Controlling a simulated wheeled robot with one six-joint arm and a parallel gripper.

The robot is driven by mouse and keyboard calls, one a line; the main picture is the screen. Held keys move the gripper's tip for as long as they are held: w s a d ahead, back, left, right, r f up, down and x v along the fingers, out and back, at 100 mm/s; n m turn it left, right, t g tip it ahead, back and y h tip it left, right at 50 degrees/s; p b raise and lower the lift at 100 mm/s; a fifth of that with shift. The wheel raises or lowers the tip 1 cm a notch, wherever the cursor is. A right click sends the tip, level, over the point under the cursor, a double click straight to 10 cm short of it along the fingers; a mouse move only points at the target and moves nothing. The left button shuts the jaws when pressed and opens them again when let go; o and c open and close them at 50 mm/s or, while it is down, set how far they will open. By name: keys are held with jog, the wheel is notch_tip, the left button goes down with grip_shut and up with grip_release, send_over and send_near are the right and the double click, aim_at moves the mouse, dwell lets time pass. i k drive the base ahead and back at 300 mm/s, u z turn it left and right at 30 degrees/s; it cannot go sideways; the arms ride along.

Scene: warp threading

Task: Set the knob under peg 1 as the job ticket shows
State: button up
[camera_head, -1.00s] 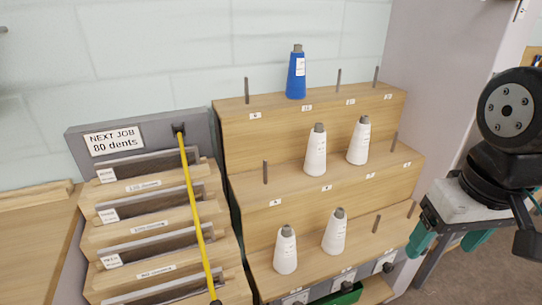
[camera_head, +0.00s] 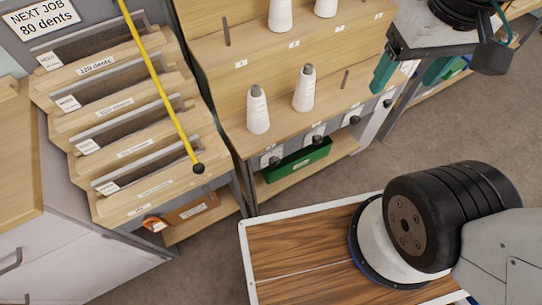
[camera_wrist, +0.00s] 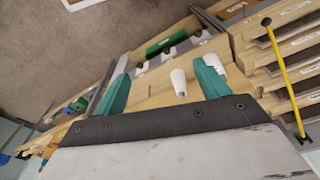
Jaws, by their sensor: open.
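A row of small dark knobs on pale plates runs along the front of the lowest shelf step. I see a left knob (camera_head: 274,161), a second (camera_head: 317,140), a third (camera_head: 354,119) and one farther right. The peg numbers above them are too small to read. Two white cones, left (camera_head: 258,112) and right (camera_head: 303,90), stand on that step. My gripper (camera_head: 410,72) is open and empty, right of the step. In the wrist view my gripper (camera_wrist: 162,86) frames the rack, with cones and knobs beyond its fingers. I cannot make out a job ticket for knob settings.
A sign (camera_head: 42,17) reads NEXT JOB 80 dents above a reed rack at left. A yellow stick (camera_head: 160,85) leans across it. A green bin (camera_head: 298,162) sits below the knobs. The floor in front of the shelf's right side is clear.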

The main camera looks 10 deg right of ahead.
aim_at(273, 161)
jog(key=u, duration=0.9)
jog(key=k, duration=1.15)
jog(key=z, duration=0.85)
